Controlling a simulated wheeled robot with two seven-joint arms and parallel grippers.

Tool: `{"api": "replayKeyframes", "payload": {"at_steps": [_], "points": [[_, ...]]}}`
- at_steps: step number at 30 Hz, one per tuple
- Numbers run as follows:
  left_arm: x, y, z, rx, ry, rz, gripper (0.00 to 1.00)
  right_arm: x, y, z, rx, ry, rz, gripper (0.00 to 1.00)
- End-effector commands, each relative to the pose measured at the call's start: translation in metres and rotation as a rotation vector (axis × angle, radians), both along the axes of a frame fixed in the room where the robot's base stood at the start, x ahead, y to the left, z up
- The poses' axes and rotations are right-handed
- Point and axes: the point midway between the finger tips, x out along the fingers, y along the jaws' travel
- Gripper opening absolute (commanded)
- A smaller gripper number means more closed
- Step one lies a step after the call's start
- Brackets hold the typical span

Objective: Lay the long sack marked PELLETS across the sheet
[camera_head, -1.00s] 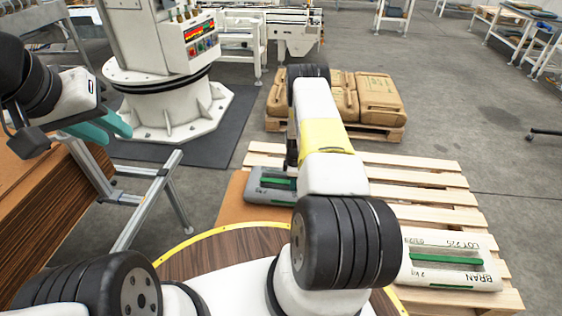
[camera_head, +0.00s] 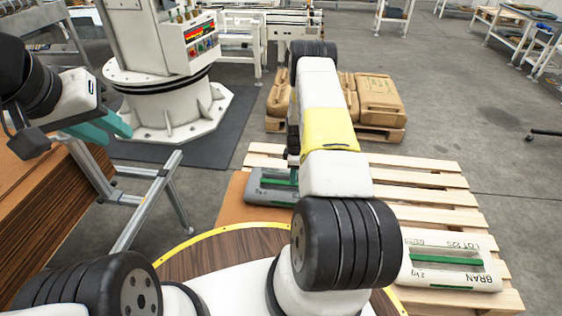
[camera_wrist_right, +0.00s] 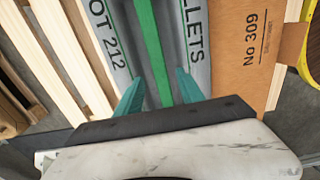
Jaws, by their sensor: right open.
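The grey PELLETS sack (camera_head: 272,186) with a green strip lies at the left side of the pallet, partly hidden by my right arm. In the right wrist view the sack (camera_wrist_right: 195,75) fills the middle, marked "OT 212" and "LLETS". A brown cardboard sheet (camera_head: 231,203) lies along its left; it also shows in the right wrist view (camera_wrist_right: 240,55), marked "No 309". I cannot tell whether it runs under the sack. My right gripper (camera_wrist_right: 158,92) is open over the sack, fingers on either side of the green strip. My left gripper (camera_head: 108,128) is away at the left, its opening unclear.
A white BRAN sack (camera_head: 450,262) lies at the pallet's near right. Bare slats of the wooden pallet (camera_head: 425,180) lie between the sacks. Brown sacks (camera_head: 378,97) stand on a pallet behind. A white machine pedestal (camera_head: 165,105) and a grey metal stand (camera_head: 150,205) are at left.

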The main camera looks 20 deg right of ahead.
Motion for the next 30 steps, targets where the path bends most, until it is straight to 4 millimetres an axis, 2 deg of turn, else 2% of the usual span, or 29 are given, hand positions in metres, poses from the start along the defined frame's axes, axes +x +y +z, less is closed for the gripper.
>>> {"api": "replayKeyframes", "payload": {"at_steps": [1, 3, 11, 14, 17, 21, 23, 24, 30], "points": [[0.000, 0.000, 0.000, 0.000, 0.000, 0.000, 0.30, 0.001, 0.000, 0.013, 0.000, -0.003, 0.000, 0.45], [0.000, 0.000, 0.000, 0.000, 0.000, 0.000, 0.30, 0.001, 0.000, 0.026, 0.000, -0.002, 0.000, 0.45], [0.000, 0.000, 0.000, 0.000, 0.000, 0.000, 0.30, 0.001, 0.000, 0.056, -0.001, -0.002, -0.002, 0.45], [0.000, 0.000, 0.000, 0.000, 0.000, 0.000, 0.30, 0.004, 0.002, 0.075, 0.001, -0.014, -0.021, 0.45], [0.000, 0.000, 0.000, 0.000, 0.000, 0.000, 0.30, 0.010, 0.008, 0.115, 0.006, -0.043, -0.075, 0.45], [0.000, 0.000, 0.000, 0.000, 0.000, 0.000, 0.30, 0.011, 0.024, 0.196, 0.027, -0.100, -0.191, 0.45], [0.000, 0.000, 0.000, 0.000, 0.000, 0.000, 0.30, 0.008, 0.032, 0.230, 0.039, -0.124, -0.244, 0.45], [0.000, 0.000, 0.000, 0.000, 0.000, 0.000, 0.30, 0.004, 0.038, 0.252, 0.048, -0.139, -0.278, 0.45], [0.000, 0.000, 0.000, 0.000, 0.000, 0.000, 0.30, -0.030, 0.067, 0.354, 0.104, -0.210, -0.441, 0.45]]}}
